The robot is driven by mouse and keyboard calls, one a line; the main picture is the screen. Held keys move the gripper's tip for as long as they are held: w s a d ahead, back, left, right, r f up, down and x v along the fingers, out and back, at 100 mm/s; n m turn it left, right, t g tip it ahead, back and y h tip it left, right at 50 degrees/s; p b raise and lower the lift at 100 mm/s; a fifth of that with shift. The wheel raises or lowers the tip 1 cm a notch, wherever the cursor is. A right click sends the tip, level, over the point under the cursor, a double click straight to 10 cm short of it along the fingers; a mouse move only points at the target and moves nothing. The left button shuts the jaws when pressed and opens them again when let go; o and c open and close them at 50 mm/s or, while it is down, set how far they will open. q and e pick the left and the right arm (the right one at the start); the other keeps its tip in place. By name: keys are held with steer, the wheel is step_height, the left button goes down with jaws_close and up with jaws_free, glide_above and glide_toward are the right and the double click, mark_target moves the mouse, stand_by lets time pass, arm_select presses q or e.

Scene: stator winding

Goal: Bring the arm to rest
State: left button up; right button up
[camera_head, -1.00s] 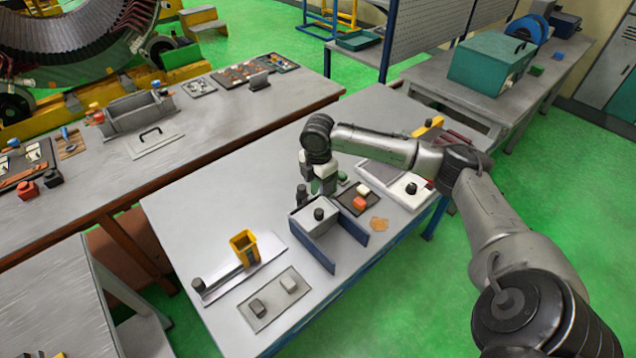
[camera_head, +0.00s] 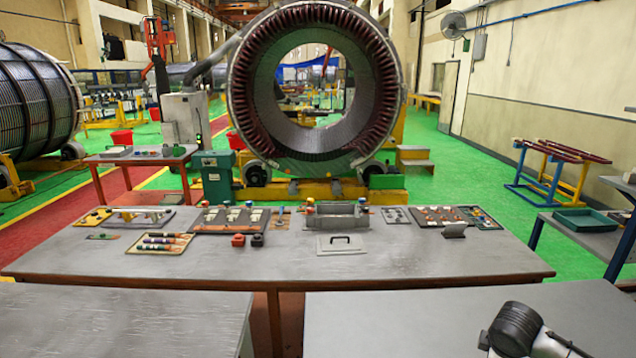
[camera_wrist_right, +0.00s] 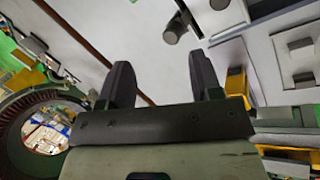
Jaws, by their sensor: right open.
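My right gripper (camera_wrist_right: 160,78) shows in the right wrist view with its two dark fingers apart and nothing between them. Past the fingers is a grey table surface (camera_wrist_right: 130,20), seen at a slant. Of my right arm, only a black and white part (camera_head: 520,335) shows in the head view, at the bottom right corner. The right gripper itself is outside the head view. My left gripper and arm are in no current frame.
A yellow holder (camera_wrist_right: 236,82) stands close right of the fingers; a dark knob (camera_wrist_right: 172,36) and grey block (camera_wrist_right: 300,44) lie beyond. A long bench (camera_head: 400,265) with tools crosses the head view before a large stator ring (camera_head: 240,75). The near right table (camera_head: 400,325) looks bare.

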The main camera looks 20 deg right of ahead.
steer(key=w+a+r+m+t+h, duration=0.1)
steer(key=w+a+r+t, duration=0.3)
steer(key=a, duration=0.5)
steer(key=s+a+f+m+t+y, duration=0.1)
steer(key=s+a+t, duration=0.15)
steer(key=a, duration=0.35)
steer(key=s+a+f+t, duration=0.1)
steer(key=s+a+f, duration=0.15)
steer(key=a, duration=0.35)
steer(key=s+a+f+m+g+y, duration=0.25)
steer(key=s+a+f, duration=0.35)
steer(key=s+f, duration=0.5)
steer(key=s+a+f+m+g+y, duration=0.2)
steer(key=s+a+f+g, duration=0.4)
steer(key=s, duration=0.8)
step_height(320, 180, up, 22)
steer(key=d+t+p, duration=0.1)
steer(key=t+p, duration=0.1)
steer(key=p, duration=2.1)
steer(key=shift+s+r, duration=0.15)
